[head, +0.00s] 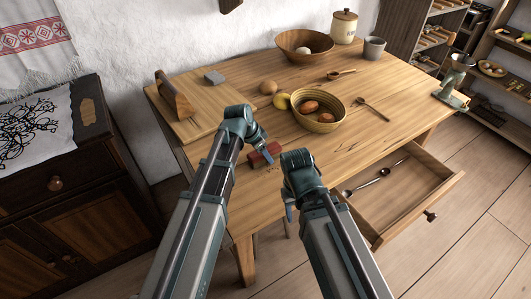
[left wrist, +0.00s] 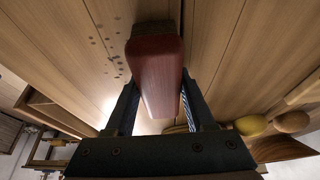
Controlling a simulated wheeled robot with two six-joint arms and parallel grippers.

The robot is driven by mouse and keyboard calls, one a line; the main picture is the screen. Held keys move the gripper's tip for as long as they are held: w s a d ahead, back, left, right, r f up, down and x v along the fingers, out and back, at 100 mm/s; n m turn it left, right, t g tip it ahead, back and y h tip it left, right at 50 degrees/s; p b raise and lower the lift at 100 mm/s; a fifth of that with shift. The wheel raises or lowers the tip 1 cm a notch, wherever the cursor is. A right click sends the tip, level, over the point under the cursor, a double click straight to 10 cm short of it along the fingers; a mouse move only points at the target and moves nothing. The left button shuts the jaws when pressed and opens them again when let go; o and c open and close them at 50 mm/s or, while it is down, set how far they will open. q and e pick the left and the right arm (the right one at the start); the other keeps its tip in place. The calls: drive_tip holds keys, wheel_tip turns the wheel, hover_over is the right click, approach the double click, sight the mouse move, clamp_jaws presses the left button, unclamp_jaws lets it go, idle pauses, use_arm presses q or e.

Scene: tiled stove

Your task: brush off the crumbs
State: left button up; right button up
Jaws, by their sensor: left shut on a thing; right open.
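A dark red brush block (head: 257,160) is on or just above the wooden table (head: 330,150) near its front edge. My left gripper (head: 264,151) is shut on it. In the left wrist view the red block (left wrist: 157,65) sits between the two fingers; its underside is hidden. Several small dark crumbs (left wrist: 112,45) lie on the table beside the block in that view; in the head view they are too small to make out clearly. My right gripper (head: 290,205) is open and empty, low by the table's front edge.
A woven basket (head: 318,122) with eggs, a lemon (head: 282,101) and a wooden spoon (head: 374,108) lie behind the block. A cutting board (head: 205,105) is at the back left. An open drawer (head: 400,195) with spoons juts out at the front right.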

sight(269, 166)
use_arm(q)
drive_tip(key=shift+s+d+f, duration=0.1)
drive_tip(key=shift+s+d, duration=0.5)
drive_tip(key=shift+s, duration=0.3)
drive_tip(key=shift+s+d+f, duration=0.1)
drive_tip(key=shift+s+d, duration=0.5)
drive_tip(key=shift+s, duration=0.3)
drive_tip(key=shift+s+d+r, duration=0.1)
drive_tip(key=shift+s+d, duration=0.95)
drive_tip(key=shift+s, duration=0.2)
drive_tip(key=shift+a, duration=0.1)
drive_tip(key=shift+s+a+r, duration=0.15)
drive_tip(key=shift+s+a, duration=0.15)
drive_tip(key=shift+a, duration=0.25)
drive_tip(key=shift+w+a, duration=0.5)
drive_tip(key=shift+w, duration=0.2)
drive_tip(key=shift+w+a, duration=0.45)
drive_tip(key=shift+w, duration=0.2)
drive_tip(key=shift+w+a, duration=0.2)
